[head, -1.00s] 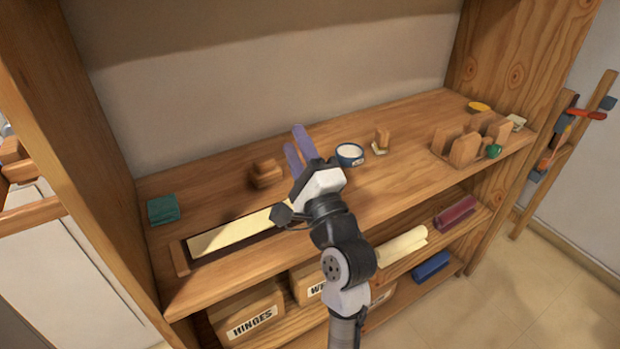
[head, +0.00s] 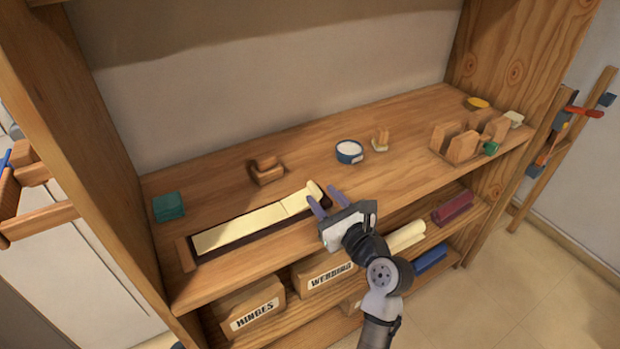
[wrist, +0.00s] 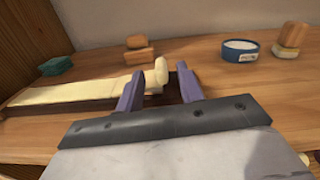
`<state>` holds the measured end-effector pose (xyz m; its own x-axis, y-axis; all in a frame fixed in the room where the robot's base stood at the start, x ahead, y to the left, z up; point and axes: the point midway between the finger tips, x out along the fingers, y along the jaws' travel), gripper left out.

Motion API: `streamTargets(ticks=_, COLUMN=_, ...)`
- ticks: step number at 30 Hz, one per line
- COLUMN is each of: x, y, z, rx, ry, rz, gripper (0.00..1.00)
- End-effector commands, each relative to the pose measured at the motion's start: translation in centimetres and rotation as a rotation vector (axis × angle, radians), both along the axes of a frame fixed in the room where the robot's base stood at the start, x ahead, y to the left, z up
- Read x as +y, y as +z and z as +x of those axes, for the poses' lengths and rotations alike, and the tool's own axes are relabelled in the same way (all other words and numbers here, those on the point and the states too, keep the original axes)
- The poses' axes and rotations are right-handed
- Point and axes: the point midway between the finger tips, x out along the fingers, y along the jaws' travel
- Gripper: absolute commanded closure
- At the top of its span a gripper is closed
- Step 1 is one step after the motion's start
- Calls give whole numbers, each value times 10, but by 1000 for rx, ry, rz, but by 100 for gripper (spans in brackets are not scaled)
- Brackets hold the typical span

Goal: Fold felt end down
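A cream felt strip (head: 240,229) lies along a dark tray on the shelf. Its right end (head: 315,190) sticks up from the strip, and in the wrist view this felt end (wrist: 161,72) stands upright just beyond my gripper's fingers. My gripper (head: 327,200) has two purple fingers, spread apart at the right end of the tray. In the wrist view my gripper (wrist: 158,85) shows a clear gap between the fingers, with the raised end seen through it. I cannot tell whether a finger touches the felt.
A wooden block (head: 267,172) sits behind the strip, and a teal cloth (head: 168,206) lies at the left. A blue-rimmed bowl (head: 349,151) and a small wooden block (head: 380,139) stand to the right. A wooden rack (head: 463,146) is farther right.

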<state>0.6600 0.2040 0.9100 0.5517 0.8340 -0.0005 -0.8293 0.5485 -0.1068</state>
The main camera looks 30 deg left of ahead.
Motion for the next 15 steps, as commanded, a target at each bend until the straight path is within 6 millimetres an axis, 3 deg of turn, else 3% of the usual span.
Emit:
streamTargets(ticks=6, x=36, y=2, z=23, rx=-2, ry=2, rz=-1, gripper=63)
streamTargets(ticks=15, x=55, y=0, z=36, rx=-2, ry=-1, rz=-1, gripper=63)
